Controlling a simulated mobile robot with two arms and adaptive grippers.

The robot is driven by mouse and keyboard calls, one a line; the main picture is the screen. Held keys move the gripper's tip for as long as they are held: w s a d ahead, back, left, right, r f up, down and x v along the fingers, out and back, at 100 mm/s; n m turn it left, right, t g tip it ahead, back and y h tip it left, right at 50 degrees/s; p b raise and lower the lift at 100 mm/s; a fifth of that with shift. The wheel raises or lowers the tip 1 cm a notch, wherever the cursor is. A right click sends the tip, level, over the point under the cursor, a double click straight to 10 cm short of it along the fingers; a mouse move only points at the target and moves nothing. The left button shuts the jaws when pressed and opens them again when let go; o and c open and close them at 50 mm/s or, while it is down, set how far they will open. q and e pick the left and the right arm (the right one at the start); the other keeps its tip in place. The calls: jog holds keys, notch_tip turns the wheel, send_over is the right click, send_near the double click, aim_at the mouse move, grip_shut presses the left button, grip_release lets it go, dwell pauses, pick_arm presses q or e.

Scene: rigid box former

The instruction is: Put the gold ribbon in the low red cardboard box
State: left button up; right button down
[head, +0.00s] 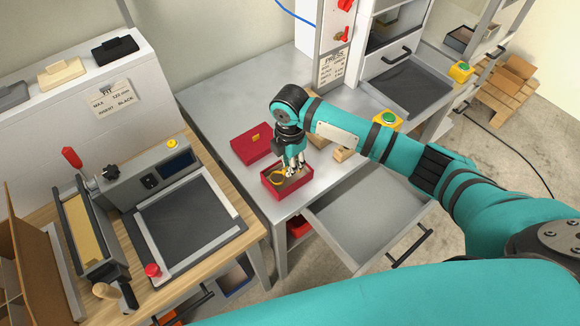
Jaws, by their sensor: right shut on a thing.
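The low red cardboard box (305,181) stands open on the grey metal table, near its front edge. My right gripper (291,173) reaches down into its opening from above. A round gold loop, which looks like the gold ribbon (276,180), is at the fingertips, inside the box outline. The gripper is shut on it, though the fingers partly hide the contact. I cannot tell whether the ribbon touches the box floor. My left gripper is not in view.
A flat red box or lid (246,149) with a small gold piece on it lies just behind. Small wooden blocks (343,154) are to the right, partly behind my arm. An open grey drawer (365,215) juts out in front. A machine with a dark plate (190,222) stands left.

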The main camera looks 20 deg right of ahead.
notch_tip(320, 180, down, 2)
jog(key=shift+f, duration=0.2)
jog(key=shift+f, duration=0.1)
jog(key=shift+f, duration=0.15)
jog(key=c, duration=1.6)
grip_release()
jog(key=shift+c, duration=0.2)
jog(key=shift+r, duration=0.35)
notch_tip(320, 180, up, 12)
jog(key=b, duration=0.1)
jog(key=shift+b, duration=0.3)
jog(key=shift+f, duration=0.1)
